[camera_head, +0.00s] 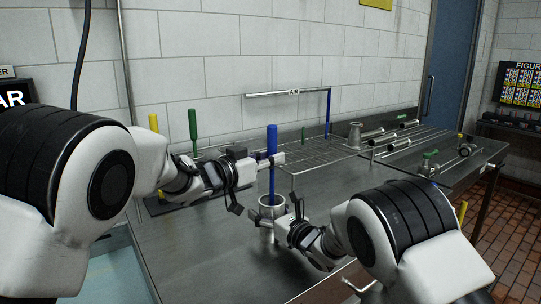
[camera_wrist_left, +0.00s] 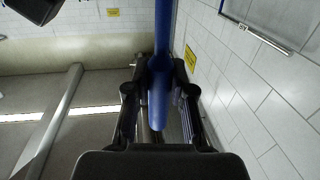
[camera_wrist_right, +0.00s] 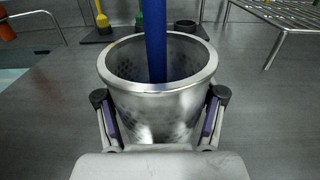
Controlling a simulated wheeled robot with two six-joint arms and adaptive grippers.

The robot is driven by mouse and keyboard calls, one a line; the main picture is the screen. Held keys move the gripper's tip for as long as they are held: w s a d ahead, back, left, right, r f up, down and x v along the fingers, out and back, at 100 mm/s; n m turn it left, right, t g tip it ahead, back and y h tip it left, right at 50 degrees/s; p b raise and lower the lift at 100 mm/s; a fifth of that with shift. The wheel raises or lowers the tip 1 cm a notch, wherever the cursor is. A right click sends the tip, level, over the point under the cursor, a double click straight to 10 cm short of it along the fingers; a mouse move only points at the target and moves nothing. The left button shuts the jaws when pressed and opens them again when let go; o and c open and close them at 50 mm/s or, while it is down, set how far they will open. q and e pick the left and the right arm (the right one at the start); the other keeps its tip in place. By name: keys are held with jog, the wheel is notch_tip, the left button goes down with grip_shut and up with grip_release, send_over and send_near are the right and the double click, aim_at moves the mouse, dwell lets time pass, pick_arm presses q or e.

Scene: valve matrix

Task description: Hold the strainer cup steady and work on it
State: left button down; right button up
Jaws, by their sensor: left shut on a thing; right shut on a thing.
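The strainer cup (camera_head: 268,224) is a metal cup with a perforated inside, standing upright on the steel table; it fills the middle of the right wrist view (camera_wrist_right: 150,108). My right gripper (camera_head: 283,220) is shut on its wall from the right front, one finger on each side. My left gripper (camera_head: 272,160) is shut on a blue handled tool (camera_head: 272,138) above the cup. The tool stands nearly vertical, its lower part inside the cup, as the right wrist view (camera_wrist_right: 155,45) shows. Its lower tip is hidden inside the cup.
A green tool (camera_head: 193,125) and a yellow tool (camera_head: 153,123) stand at the back left. A wire rack (camera_head: 300,160) lies behind the cup. Another metal cup (camera_head: 355,134), several tubes and valve parts (camera_head: 429,163) lie at the right. The table's front left is clear.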

aim_at(270, 125)
pick_arm(q)
notch_tip(270, 125, up, 9)
dwell(0.4)
notch_tip(270, 125, down, 9)
dwell(0.6)
jog(key=shift+r, duration=0.1)
notch_tip(270, 125, up, 9)
jog(key=shift+f, duration=0.1)
dwell(0.3)
